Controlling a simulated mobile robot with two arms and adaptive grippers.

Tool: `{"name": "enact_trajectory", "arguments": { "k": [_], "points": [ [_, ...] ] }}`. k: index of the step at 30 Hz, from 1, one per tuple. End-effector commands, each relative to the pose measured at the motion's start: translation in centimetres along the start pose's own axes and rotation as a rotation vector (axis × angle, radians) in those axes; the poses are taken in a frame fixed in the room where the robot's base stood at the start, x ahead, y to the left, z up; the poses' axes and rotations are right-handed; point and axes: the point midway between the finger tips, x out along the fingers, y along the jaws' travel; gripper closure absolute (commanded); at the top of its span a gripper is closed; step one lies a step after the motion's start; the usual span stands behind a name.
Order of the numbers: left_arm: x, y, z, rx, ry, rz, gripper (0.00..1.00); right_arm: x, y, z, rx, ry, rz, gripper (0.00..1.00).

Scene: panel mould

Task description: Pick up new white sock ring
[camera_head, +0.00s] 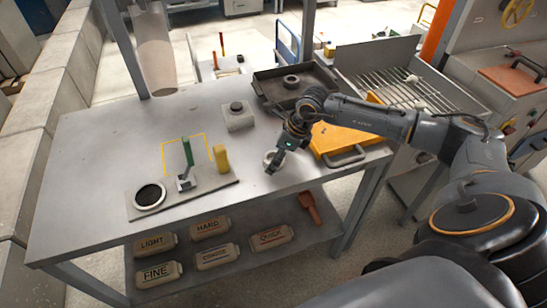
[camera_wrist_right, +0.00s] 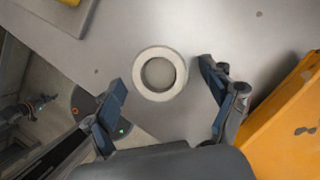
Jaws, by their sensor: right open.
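The white sock ring (camera_wrist_right: 138,73) lies flat on the grey metal table and shows in full in the right wrist view. In the head view the ring (camera_head: 268,156) is partly hidden behind my right gripper (camera_head: 275,161). In the wrist view my right gripper (camera_wrist_right: 162,74) is open, with one blue-padded finger on each side of the ring. Neither finger appears to touch it, and nothing is between the pads except the ring below or ahead.
An orange plate (camera_head: 345,138) with a handle lies close to the right of the gripper. A dark tray (camera_head: 270,82) holds another ring (camera_head: 291,82) behind. A fixture board (camera_head: 210,187) stands at left, with a yellow block (camera_head: 222,158). The table's front edge is near.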

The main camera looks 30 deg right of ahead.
Motion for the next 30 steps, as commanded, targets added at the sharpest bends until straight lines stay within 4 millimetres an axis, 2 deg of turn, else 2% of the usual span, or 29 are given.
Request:
{"name": "enact_trajectory", "arguments": {
  "k": [6, 15, 25, 30],
  "points": [
    [0.0, 0.0, 0.0, 0.001, 0.0, 0.0, 1.0, 0.1, 0.0, 0.0, 0.0, 0.0, 0.0, 0.16],
    [0.0, 0.0, 0.0, 0.001, 0.0, 0.0, 1.0, 0.1, 0.0, 0.0, 0.0, 0.0, 0.0, 0.74],
    [0.2, 0.0, 0.0, 0.002, 0.0, 0.0, 1.0, -0.1, 0.0, 0.1, 0.0, -0.001, -0.001, 0.75],
    [1.2, 0.0, 0.1, 0.002, 0.0, 0.0, 1.0, -1.3, 0.0, 0.6, -0.001, -0.003, -0.002, 0.75]
  ]
}}
